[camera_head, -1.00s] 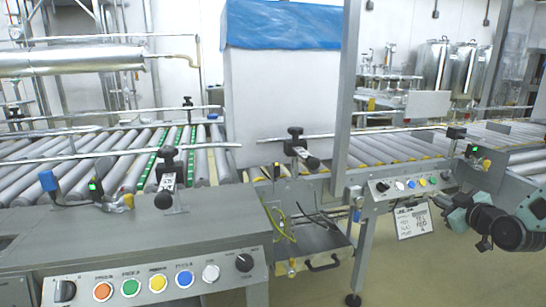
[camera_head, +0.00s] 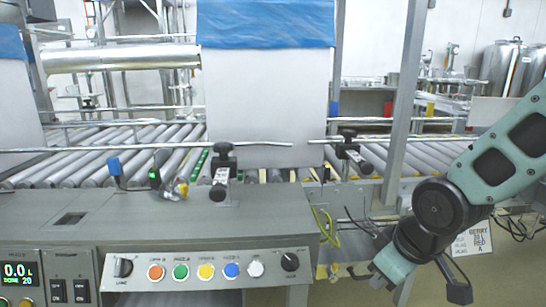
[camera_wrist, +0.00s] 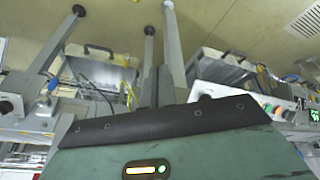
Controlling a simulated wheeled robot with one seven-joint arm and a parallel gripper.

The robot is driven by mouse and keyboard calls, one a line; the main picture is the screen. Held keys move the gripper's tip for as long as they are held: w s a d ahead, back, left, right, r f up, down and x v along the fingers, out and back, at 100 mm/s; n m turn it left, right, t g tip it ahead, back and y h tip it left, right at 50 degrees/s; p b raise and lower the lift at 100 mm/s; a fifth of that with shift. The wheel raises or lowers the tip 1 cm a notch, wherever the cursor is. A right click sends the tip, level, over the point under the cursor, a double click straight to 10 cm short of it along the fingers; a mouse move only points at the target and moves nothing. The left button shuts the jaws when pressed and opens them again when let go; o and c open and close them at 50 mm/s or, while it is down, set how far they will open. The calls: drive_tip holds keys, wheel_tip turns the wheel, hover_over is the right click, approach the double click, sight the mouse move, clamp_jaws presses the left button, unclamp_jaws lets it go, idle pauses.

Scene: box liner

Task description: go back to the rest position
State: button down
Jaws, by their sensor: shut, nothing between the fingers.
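My arm comes in from the right in the camera_head view. Its wrist hangs beside the right end of the grey control console (camera_head: 150,225). My gripper shows in the wrist view (camera_wrist: 156,84), where its fingers are together in front of the dark palm edge with nothing between them. In the camera_head view the fingertips are hard to make out. The gripper appears to be in free air and touches nothing that I can see.
A tall white box with a blue liner (camera_head: 265,95) stands on the roller conveyor (camera_head: 85,160). Another box (camera_head: 15,110) stands at the left edge. A metal post (camera_head: 402,105) rises left of my arm. Floor shows at lower right.

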drive_tip(key=s+a+r+g+h, duration=0.1)
drive_tip(key=s+a+g, duration=0.15)
drive_tip(key=s, duration=0.55)
drive_tip(key=s+a+r+g, duration=0.1)
drive_tip(key=s+a+r, duration=0.15)
drive_tip(key=s, duration=0.65)
wheel_tip(320, 180, up, 33)
drive_tip(key=p, duration=3.3)
drive_tip(key=shift+w+a+p, duration=0.15)
drive_tip(key=shift+w+p, duration=0.05)
drive_tip(key=shift+p, duration=0.2)
